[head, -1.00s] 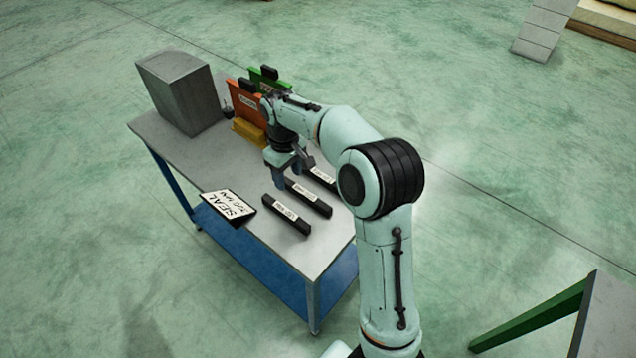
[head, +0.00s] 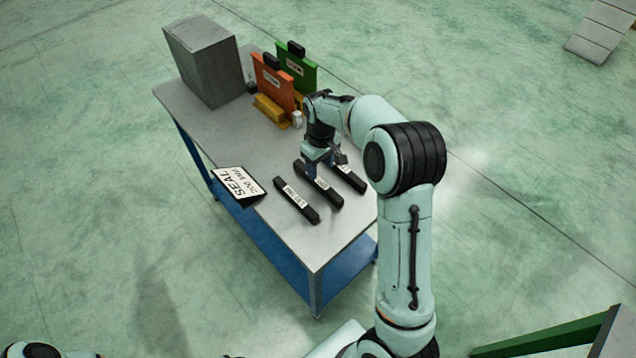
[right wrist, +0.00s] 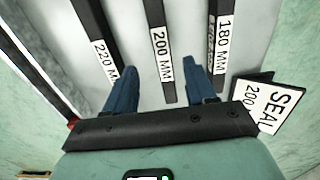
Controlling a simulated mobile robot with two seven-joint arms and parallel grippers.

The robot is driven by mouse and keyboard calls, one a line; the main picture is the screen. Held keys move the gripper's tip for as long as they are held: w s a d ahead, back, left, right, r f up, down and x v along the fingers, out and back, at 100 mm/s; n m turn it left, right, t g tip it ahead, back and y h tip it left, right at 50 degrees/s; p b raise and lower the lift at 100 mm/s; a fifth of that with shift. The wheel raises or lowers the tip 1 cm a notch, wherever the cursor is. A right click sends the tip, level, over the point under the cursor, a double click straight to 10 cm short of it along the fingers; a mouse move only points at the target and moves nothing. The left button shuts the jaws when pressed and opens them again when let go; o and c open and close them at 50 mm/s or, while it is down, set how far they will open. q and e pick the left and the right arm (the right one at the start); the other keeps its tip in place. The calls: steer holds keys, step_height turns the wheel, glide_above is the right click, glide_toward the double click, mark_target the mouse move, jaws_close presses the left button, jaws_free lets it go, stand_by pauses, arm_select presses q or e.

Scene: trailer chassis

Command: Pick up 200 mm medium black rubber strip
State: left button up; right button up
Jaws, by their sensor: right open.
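The medium black strip labelled 200 MM (head: 324,187) lies flat on the grey table, the middle one of three strips. In the right wrist view, the 200 MM strip (right wrist: 162,45) runs between my finger tips. My right gripper (head: 325,166) is open and points down over this strip, its fingers hiding part of it. In the right wrist view, the blue fingers of my right gripper (right wrist: 161,72) stand apart, one on each side of the strip, with nothing gripped. I cannot tell the exact height above the table. My left gripper is not in view.
The 180 MM strip (head: 296,202) and 220 MM strip (head: 350,180) lie parallel on either side. A SEAL sign (head: 238,184) stands by the table's edge. Orange (head: 274,85) and green (head: 299,72) holders and a grey box (head: 205,62) stand at the back.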

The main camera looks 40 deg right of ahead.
mark_target(319, 180)
steer(key=f, duration=0.5)
steer(key=shift+w+a+f, duration=0.15)
steer(key=shift+a+f, duration=0.05)
steer(key=shift+f, duration=0.15)
jaws_close()
steer(key=shift+r, duration=0.1)
